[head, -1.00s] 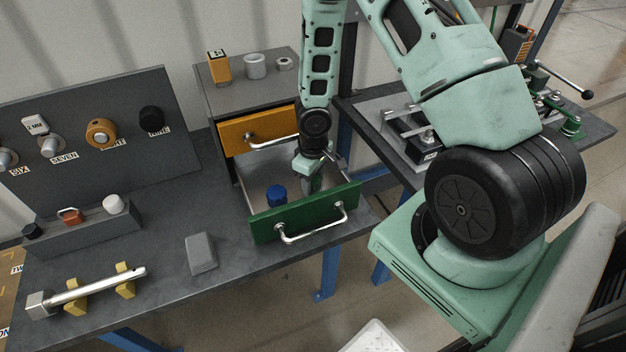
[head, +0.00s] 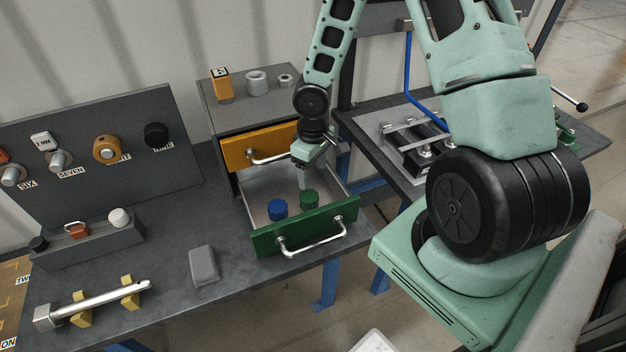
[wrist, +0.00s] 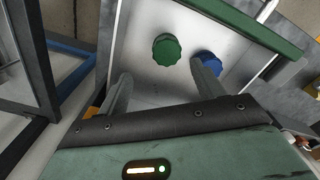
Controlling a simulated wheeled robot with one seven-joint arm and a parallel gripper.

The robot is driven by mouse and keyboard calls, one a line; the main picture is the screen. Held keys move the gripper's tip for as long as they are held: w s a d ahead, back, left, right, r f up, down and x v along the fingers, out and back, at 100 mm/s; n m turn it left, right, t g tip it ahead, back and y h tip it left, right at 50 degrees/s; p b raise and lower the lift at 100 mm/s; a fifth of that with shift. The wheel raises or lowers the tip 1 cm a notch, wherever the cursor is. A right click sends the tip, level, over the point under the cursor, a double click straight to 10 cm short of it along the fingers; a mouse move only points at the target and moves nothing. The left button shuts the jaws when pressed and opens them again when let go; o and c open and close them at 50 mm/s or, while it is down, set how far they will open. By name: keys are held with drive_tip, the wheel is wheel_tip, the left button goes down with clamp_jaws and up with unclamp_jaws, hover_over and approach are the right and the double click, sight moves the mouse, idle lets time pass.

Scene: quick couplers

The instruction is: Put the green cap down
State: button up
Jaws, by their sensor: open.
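The green cap (head: 309,199) stands on the floor of the open green-fronted drawer (head: 305,226), just right of the blue cap (head: 277,209). In the wrist view the green cap (wrist: 166,49) lies beyond the fingertips, and the blue cap (wrist: 207,63) is partly behind one finger. My gripper (head: 304,184) is above the drawer, just behind and over the green cap. In the wrist view my gripper's two fingers (wrist: 160,88) are spread apart with nothing between them.
The orange-fronted drawer (head: 259,146) above is slightly open, close behind my gripper. The cabinet top holds an orange block (head: 221,85) and grey rings (head: 257,83). A grey block (head: 204,265) and a silver bar on yellow rests (head: 100,300) lie on the bench.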

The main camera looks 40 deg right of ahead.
drive_tip(key=s+a+r+n, duration=0.1)
drive_tip(key=s+a+r, duration=0.3)
drive_tip(key=a+r, duration=0.35)
drive_tip(key=s+a+r+n, duration=0.1)
drive_tip(key=s+a+r, duration=0.2)
drive_tip(key=a+r, duration=0.45)
drive_tip(key=s+a+r+n, duration=0.1)
drive_tip(key=s+a+r, duration=0.2)
drive_tip(key=s, duration=0.3)
drive_tip(key=s+a+r+n, duration=0.1)
drive_tip(key=s+a+r, duration=0.2)
drive_tip(key=s+a, duration=0.2)
drive_tip(key=shift+s+y, duration=0.3)
drive_tip(key=shift+s, duration=0.6)
wheel_tip(320, 180, down, 4)
drive_tip(key=b, duration=0.3)
drive_tip(key=shift+r+b, duration=0.15)
drive_tip(key=shift+b, duration=0.2)
